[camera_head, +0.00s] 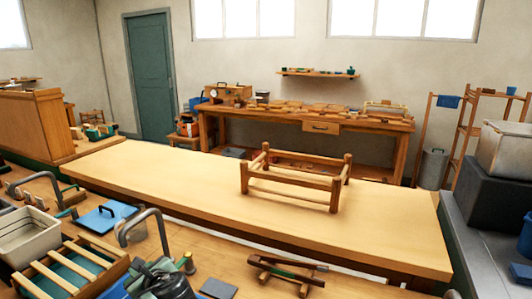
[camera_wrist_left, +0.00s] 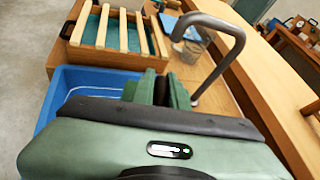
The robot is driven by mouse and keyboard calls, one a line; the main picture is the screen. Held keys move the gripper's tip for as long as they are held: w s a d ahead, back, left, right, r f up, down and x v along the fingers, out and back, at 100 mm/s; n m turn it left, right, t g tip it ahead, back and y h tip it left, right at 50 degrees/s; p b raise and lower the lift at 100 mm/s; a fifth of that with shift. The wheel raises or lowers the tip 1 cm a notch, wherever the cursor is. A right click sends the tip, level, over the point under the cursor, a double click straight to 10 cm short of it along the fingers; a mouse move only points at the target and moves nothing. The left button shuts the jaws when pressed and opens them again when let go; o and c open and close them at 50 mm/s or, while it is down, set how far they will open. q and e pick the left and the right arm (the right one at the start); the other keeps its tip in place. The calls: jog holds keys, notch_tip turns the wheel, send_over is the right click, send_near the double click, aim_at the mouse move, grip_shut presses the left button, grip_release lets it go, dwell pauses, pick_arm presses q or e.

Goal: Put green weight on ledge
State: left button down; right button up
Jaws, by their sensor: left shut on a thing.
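My left gripper (camera_head: 150,268) is low over the near bench, beside a bent grey metal tube. In the left wrist view its green fingers (camera_wrist_left: 162,88) are shut on a small dark thing, mostly hidden between them. I cannot tell whether this is the green weight. A narrow wooden wall shelf (camera_head: 318,74), the likeliest ledge, hangs on the back wall with small green and other items on it, far from the gripper. My right gripper is not in view.
The bent tube (camera_wrist_left: 222,35) rises close to my left gripper. A slatted wooden crate (camera_head: 68,268) and a blue bin (camera_wrist_left: 65,85) are nearby. A long, mostly clear bench (camera_head: 180,185) bears a wooden frame (camera_head: 293,188). A cluttered workbench (camera_head: 375,125) stands below the shelf.

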pick_arm(q)
jog(key=s+d+r+m+t+h, duration=0.2)
jog(key=s+d+r+m+h, duration=0.2)
jog(key=d+r, duration=0.3)
jog(key=s+d+r+m+t+h, duration=0.2)
jog(key=s+d+r+m+h, duration=0.3)
jog(key=r, duration=0.5)
jog(key=s+d+h, duration=0.1)
jog(key=s+d, duration=0.1)
jog(key=d, duration=0.1)
jog(key=shift+s+m, duration=0.15)
jog(key=shift+m, duration=0.15)
jog(key=shift+a, duration=0.1)
